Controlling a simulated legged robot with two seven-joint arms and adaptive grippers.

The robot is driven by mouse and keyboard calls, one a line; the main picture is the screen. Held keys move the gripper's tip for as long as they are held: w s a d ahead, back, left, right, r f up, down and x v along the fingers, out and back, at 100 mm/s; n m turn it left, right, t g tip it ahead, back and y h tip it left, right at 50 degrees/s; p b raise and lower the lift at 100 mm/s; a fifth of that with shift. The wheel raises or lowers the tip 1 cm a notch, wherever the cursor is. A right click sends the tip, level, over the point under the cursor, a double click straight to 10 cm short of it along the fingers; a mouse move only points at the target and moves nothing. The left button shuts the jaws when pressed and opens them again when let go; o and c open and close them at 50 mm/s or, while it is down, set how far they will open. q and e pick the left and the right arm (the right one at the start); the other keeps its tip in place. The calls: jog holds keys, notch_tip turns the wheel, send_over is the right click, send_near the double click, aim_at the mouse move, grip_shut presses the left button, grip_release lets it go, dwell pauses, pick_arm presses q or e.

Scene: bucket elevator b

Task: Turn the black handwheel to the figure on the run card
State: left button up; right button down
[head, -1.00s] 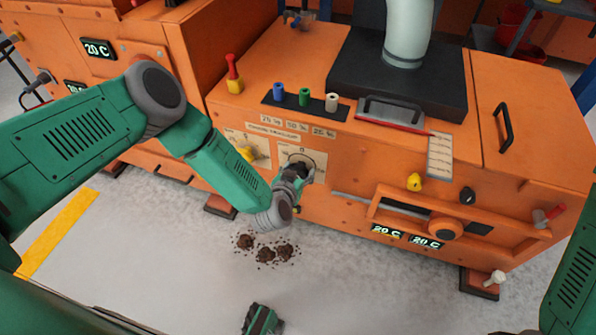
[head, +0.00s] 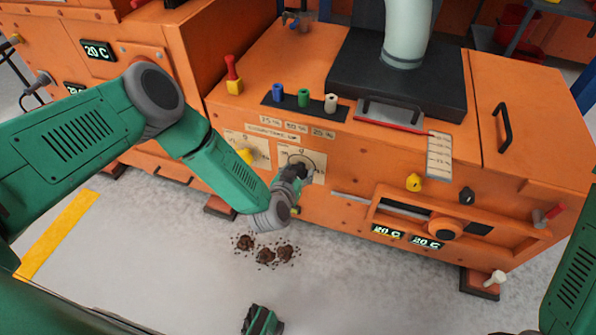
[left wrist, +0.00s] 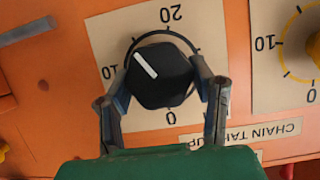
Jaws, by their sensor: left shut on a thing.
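The black handwheel (left wrist: 160,82) sits on a pale dial plate (left wrist: 107,38) on the orange machine front. In the left wrist view, the plate's figures 0, 10 and 20 show. The handwheel's white line points to the upper left, between 10 and 20. My left gripper (left wrist: 161,88) is shut on the handwheel, one finger on each side. In the head view, my left gripper (head: 297,176) largely covers the handwheel. The pale card (head: 439,156), likely the run card, hangs at the machine's front edge; its writing is too small to read. My right gripper is out of view.
A second dial with a yellow knob (head: 245,156) is close on the left. A CHAIN TAKE-UP label (left wrist: 252,135) is beside the plate. A yellow knob (head: 414,182) and a slotted orange frame (head: 455,222) stand out on the right. Brown clumps (head: 266,254) lie on the floor below.

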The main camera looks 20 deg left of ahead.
pick_arm(q)
jog(key=shift+s+f, duration=0.15)
jog(key=shift+d, duration=0.1)
jog(key=o, duration=1.2)
jog(key=shift+c, duration=0.2)
jog(key=v, duration=1.2)
